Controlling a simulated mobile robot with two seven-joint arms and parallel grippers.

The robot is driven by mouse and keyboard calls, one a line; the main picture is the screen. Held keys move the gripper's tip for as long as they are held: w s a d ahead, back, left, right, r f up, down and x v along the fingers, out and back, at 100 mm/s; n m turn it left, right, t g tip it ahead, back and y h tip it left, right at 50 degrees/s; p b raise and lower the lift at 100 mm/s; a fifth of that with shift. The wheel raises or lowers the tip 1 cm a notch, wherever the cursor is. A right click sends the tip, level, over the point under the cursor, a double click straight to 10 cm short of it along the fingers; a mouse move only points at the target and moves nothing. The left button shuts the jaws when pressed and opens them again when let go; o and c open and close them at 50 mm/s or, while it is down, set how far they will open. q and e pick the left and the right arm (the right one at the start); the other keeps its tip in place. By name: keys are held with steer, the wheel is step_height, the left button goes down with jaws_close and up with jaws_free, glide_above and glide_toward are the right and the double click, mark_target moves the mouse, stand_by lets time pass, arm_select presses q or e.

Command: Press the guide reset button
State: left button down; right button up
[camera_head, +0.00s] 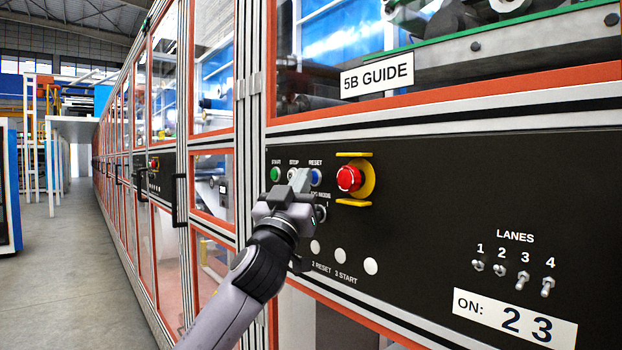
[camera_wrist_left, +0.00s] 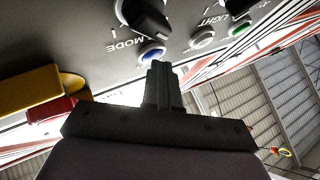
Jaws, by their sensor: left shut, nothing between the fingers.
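The blue reset button (camera_head: 316,177) sits on the black panel under the RESET label, below the 5B GUIDE sign (camera_head: 377,77). My left gripper (camera_head: 300,180) is shut and empty, its tip at the left edge of the blue button in the head view. In the left wrist view the shut fingers (camera_wrist_left: 158,72) point at the blue button (camera_wrist_left: 152,53) and cover part of its lower edge. I cannot tell if they touch it. The green start button (camera_head: 275,174) is to the left; the stop button is partly hidden by the gripper. My right gripper is not in view.
A red emergency stop (camera_head: 349,178) with yellow guards stands close to the right of the reset button. A black mode knob (camera_wrist_left: 147,18) is near the fingers in the wrist view. Several lane toggles (camera_head: 524,280) are far right. Floor is free at left.

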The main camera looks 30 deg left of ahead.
arm_select(q)
steer(key=shift+s+a+f, duration=0.1)
steer(key=shift+s+a, duration=0.2)
steer(key=shift+s, duration=0.45)
steer(key=shift+s+a, duration=0.35)
steer(key=shift+s, duration=0.45)
steer(key=shift+s+a, duration=0.3)
steer(key=shift+s, duration=0.45)
steer(key=shift+s+a, duration=0.35)
steer(key=shift+s, duration=0.45)
